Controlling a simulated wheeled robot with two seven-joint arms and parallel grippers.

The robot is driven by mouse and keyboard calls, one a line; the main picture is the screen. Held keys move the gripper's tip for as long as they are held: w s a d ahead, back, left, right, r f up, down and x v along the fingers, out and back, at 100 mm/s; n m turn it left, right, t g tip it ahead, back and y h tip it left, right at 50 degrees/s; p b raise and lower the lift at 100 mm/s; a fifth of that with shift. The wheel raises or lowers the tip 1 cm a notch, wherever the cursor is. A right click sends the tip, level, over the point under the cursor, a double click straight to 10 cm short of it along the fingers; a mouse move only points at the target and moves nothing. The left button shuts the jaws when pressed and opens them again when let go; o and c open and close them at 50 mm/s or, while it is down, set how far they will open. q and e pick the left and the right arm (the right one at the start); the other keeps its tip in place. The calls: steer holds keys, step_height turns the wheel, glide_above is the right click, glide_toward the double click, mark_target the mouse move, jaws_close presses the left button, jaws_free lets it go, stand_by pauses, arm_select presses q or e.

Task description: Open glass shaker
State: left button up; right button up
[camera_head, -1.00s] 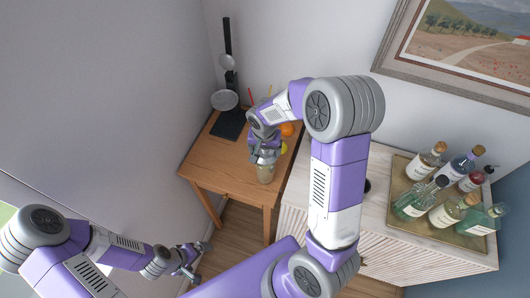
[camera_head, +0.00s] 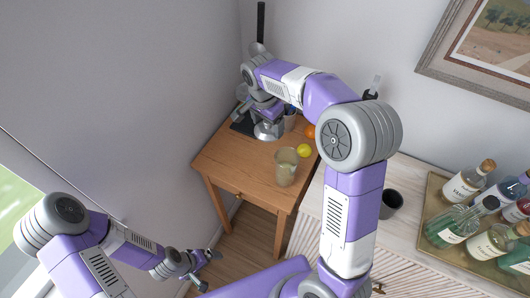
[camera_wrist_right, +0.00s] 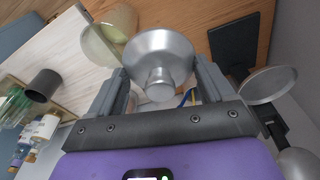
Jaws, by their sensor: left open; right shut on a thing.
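The glass shaker (camera_head: 286,168) stands upright on the wooden table (camera_head: 235,168), near its front edge. Its top is uncovered, and it also shows at the top of the right wrist view (camera_wrist_right: 122,18). My right gripper (camera_head: 267,122) is shut on the silver metal shaker lid (camera_head: 268,132), behind and left of the glass. The lid fills the space between the fingers in the right wrist view (camera_wrist_right: 160,58). I cannot tell whether the lid touches the table. My left gripper (camera_head: 204,270) is open and empty, low and in front of the table.
A lemon (camera_head: 304,150) and an orange (camera_head: 310,131) lie behind the glass. A black stand (camera_head: 261,22) rises at the back. The pale cabinet (camera_head: 330,215) at right carries a dark cup (camera_head: 391,203) and a tray (camera_head: 425,222) of bottles. The table's left part is clear.

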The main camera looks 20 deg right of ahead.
mark_target(259, 125)
steer(key=shift+w+a+f+m+b, duration=0.9)
steer(key=shift+a+b, duration=0.1)
steer(key=shift+b, duration=0.25)
arm_select(q)
step_height(259, 125, down, 6)
steer(key=b, duration=0.2)
steer(key=shift+f+b, duration=0.2)
steer(key=shift+b, duration=0.15)
arm_select(e)
step_height(259, 125, down, 18)
steer(key=shift+r, duration=0.2)
steer(key=shift+f, duration=0.1)
steer(key=o, duration=1.2)
arm_select(q)
steer(key=shift+f, duration=0.1)
arm_select(e)
steer(key=shift+o, duration=0.2)
steer(key=shift+r, duration=0.25)
arm_select(q)
steer(key=shift+r+p, duration=0.8)
steer(key=shift+r, duration=0.15)
arm_select(e)
step_height(259, 125, up, 12)
steer(key=a, duration=0.1)
steer(key=shift+s+a+f, duration=0.15)
steer(key=shift+s+a, duration=0.05)
steer(key=shift+a, duration=0.05)
